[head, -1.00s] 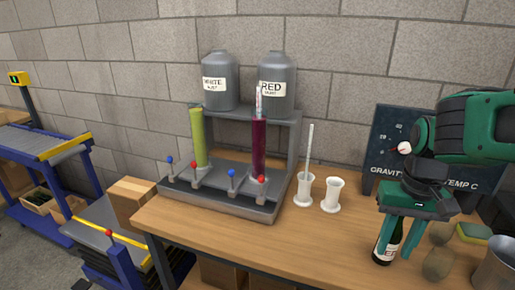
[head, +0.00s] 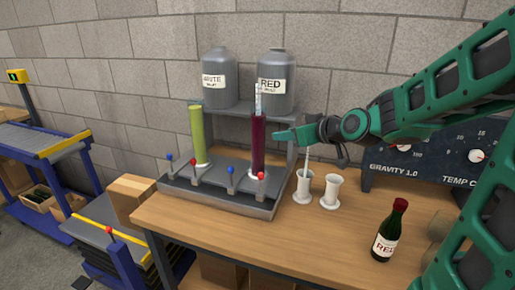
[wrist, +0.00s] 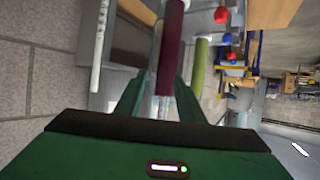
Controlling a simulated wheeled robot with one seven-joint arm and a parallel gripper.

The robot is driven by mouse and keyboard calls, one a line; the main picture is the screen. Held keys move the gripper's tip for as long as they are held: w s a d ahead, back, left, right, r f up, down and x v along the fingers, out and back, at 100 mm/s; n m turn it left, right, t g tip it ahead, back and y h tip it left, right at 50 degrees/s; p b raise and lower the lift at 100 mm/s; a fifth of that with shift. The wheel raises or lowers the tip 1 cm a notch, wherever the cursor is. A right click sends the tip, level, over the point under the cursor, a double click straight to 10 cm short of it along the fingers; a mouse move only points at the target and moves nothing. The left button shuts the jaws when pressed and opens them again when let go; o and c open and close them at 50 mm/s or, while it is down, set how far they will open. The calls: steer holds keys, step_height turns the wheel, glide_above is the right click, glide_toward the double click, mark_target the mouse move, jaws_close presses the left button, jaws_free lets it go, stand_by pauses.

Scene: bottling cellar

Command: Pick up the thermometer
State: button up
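The thermometer (head: 308,158) looks to be the thin pale rod standing in the left white cup (head: 303,188); my arm hides part of it in the head view. In the wrist view a pale rod (wrist: 99,45), probably the same one, is left of the fingers, outside them. My gripper (head: 281,134) points left, near the tall dark red cylinder (head: 258,145). It also shows in the wrist view (wrist: 161,76), its fingers apart. A clear scaled stem (head: 258,98) rises from the red cylinder and appears between the fingers in the wrist view; no contact is visible.
A green cylinder (head: 197,135) stands left of the red one on a grey rack (head: 240,205) with several valves. A second white cup (head: 332,191) is at right. A red-labelled bottle (head: 390,230) stands at the table's front right. A dial panel (head: 400,167) stands behind.

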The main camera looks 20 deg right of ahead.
mark_target(257, 94)
steer(key=w+a+r+t+y, duration=0.2)
steer(key=w+a+r+t, duration=0.1)
steer(key=w+r+t, duration=0.4)
steer(key=w+a, duration=0.1)
steer(key=w, duration=0.1)
steer(key=w+a+r+g, duration=0.1)
steer(key=w, duration=0.2)
steer(key=w+a+r+g, duration=0.1)
steer(key=w, duration=0.2)
steer(key=shift+w+a, duration=0.25)
steer(key=shift+a, duration=0.1)
jaws_close()
